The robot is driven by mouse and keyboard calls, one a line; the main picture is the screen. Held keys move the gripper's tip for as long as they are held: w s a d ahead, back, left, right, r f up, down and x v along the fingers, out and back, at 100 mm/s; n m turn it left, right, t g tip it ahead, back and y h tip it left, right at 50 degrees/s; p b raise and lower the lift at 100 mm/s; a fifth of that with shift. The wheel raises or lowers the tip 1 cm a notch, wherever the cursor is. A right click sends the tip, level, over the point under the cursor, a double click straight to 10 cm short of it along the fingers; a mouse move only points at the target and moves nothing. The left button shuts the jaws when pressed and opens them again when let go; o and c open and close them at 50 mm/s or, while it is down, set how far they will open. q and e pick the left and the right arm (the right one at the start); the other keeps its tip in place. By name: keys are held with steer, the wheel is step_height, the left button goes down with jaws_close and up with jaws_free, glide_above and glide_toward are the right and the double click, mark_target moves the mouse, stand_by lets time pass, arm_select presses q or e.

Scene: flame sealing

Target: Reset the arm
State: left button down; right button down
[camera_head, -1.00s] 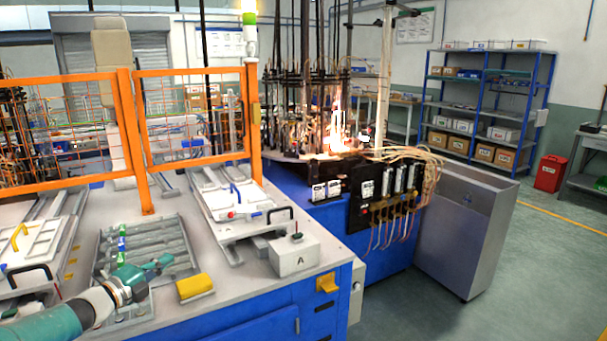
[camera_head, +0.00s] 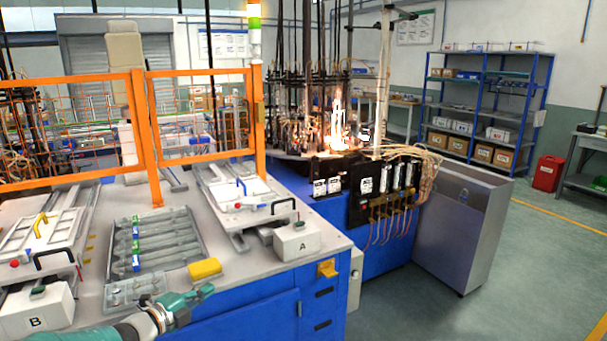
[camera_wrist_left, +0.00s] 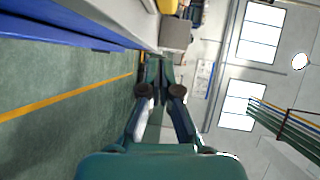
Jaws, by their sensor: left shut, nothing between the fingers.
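My left gripper (camera_head: 190,300) is teal and shows at the lower left of the head view, in front of the workbench's (camera_head: 243,290) front edge. Its fingers are shut with nothing between them. In the left wrist view the closed fingers (camera_wrist_left: 160,68) point away over the green floor and the bench side. The grey tray (camera_head: 200,237) with glass tubes and green and blue marks lies on the bench beyond the gripper, apart from it. My right gripper is not in view.
A yellow block (camera_head: 205,269) and box A (camera_head: 296,240) sit near the bench's front edge; box B (camera_head: 37,312) is at left. An orange fence (camera_head: 155,140) stands behind. Flames (camera_head: 338,120) burn on the machine at centre. The floor at right is open.

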arm_select(q)
steer(key=s+d+f+n+g+y, duration=0.1)
steer(key=s+d+f+n+g, duration=0.1)
steer(key=s+d+f+n, duration=0.35)
steer(key=s+d+f+n+g, duration=0.1)
steer(key=s+d+f+n, duration=0.15)
steer(key=f, duration=0.55)
steer(key=s+d+f+n+g+y, duration=0.1)
steer(key=s+d+f+n+g, duration=0.15)
steer(key=s+f, duration=0.3)
steer(key=s+f+n+g, duration=0.2)
steer(key=s+n, duration=0.3)
steer(key=s, duration=0.4)
steer(key=s+d+f+n+g+y, duration=0.1)
steer(key=s+f+n+g, duration=0.2)
steer(key=s, duration=0.6)
steer(key=s+d+f+n+g+y, duration=0.1)
steer(key=s+f+n+g, duration=0.2)
steer(key=s+f+n, duration=0.3)
steer(key=s+n, duration=0.1)
steer(key=s, duration=0.3)
